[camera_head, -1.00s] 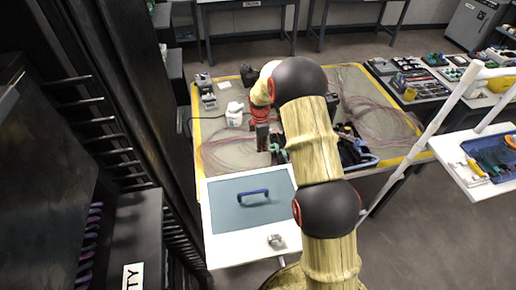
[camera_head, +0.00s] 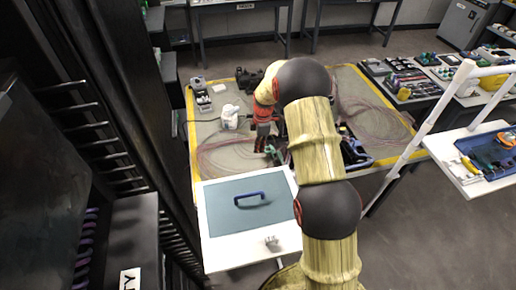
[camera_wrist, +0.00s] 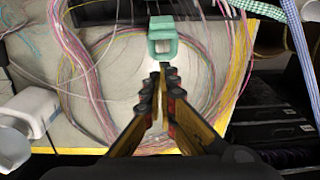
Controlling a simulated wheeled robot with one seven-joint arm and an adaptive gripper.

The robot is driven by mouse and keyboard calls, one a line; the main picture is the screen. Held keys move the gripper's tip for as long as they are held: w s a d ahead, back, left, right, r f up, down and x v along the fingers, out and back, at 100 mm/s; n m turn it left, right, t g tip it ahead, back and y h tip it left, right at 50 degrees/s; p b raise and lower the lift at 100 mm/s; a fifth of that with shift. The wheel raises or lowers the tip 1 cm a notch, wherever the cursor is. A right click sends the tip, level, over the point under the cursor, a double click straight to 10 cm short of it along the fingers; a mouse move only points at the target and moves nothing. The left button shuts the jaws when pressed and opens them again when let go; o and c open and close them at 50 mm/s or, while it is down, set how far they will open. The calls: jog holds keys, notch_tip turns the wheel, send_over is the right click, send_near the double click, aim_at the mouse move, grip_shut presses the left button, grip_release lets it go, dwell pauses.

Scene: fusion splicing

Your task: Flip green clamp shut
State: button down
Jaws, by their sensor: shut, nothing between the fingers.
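The green clamp (camera_wrist: 162,38) shows in the wrist view at the top middle, just beyond my fingertips, with a square opening facing me. Whether its flap is up or down I cannot tell. My gripper (camera_wrist: 162,72) is shut and empty, its fingertips together just below the clamp in the picture; I cannot tell if they touch it. In the head view my gripper (camera_head: 262,148) points down over the yellow-edged table, with a green part (camera_head: 274,155) beside its tips. My arm hides part of that area.
Pink fibre loops (camera_wrist: 85,70) lie on the table around the clamp. A white device (camera_wrist: 35,108) is at the left of the wrist view. Dark cases (camera_wrist: 270,125) are at the right.

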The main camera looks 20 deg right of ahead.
aim_at(271, 146)
jog(key=shift+d+r, duration=0.1)
jog(key=shift+d, duration=0.05)
jog(key=d+y+b, duration=0.1)
jog(key=y+b, duration=0.1)
jog(key=d+r+t+y+b, duration=0.1)
jog(key=d+y+b, duration=0.1)
jog(key=y, duration=0.1)
jog(key=s+d+y+b, duration=0.1)
jog(key=d+y+b, duration=0.1)
jog(key=shift+d+r+t, duration=0.2)
jog(key=shift+r+t, duration=0.1)
jog(key=shift+r, duration=0.1)
jog(key=y, duration=0.1)
jog(key=d+b, duration=0.1)
jog(key=d+y+b, duration=0.1)
jog(key=shift+s+d+r+y, duration=0.15)
jog(key=shift+s+r+y, duration=0.15)
jog(key=shift+r, duration=0.1)
